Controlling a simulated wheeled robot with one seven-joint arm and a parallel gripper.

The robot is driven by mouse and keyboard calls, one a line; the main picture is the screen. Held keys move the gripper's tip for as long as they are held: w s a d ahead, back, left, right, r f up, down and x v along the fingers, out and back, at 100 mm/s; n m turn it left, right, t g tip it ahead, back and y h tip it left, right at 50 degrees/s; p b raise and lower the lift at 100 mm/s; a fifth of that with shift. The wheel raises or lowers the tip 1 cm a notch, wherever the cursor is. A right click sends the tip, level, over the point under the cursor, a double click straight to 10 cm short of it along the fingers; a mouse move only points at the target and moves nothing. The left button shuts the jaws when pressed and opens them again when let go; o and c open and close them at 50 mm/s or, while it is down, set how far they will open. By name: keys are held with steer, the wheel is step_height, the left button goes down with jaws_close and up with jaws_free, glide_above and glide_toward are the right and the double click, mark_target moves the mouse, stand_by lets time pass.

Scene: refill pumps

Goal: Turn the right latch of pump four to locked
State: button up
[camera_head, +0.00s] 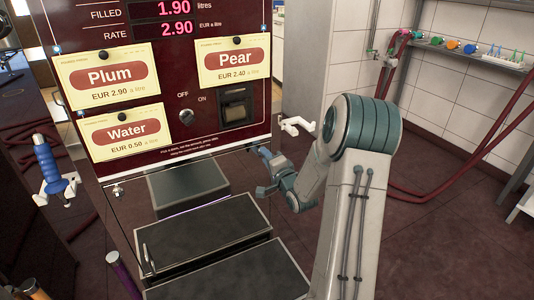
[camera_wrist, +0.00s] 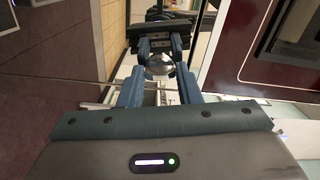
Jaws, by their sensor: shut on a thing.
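The dark red pump (camera_head: 150,55) faces me, with a display and Plum, Pear and Water cards. My gripper (camera_head: 262,172) is at the right side of the pump's lower front, below the price panel. In the wrist view my gripper's blue fingers (camera_wrist: 160,58) are shut on a small silver metal piece (camera_wrist: 160,68), which looks like the right latch. Its turned position cannot be read. In the head view my fingers hide it. A small metal latch (camera_head: 117,190) shows at the left side of the lower front. No pump number is readable.
A white nozzle handle (camera_head: 297,124) sticks out at the pump's right side, close to my arm. A blue nozzle (camera_head: 45,165) hangs at the left. Dark steps or trays (camera_head: 205,243) lie below the panel. Red hoses (camera_head: 480,150) run along the tiled wall at right.

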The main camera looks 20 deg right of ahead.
steer(key=shift+m+p, duration=0.7)
steer(key=shift+m, duration=0.4)
steer(key=o, duration=1)
steer(key=s, duration=0.4)
steer(key=s+p, duration=0.1)
steer(key=s, duration=0.9)
steer(key=shift+d+p, duration=0.25)
steer(key=shift+p, duration=0.1)
steer(key=shift+w, duration=0.1)
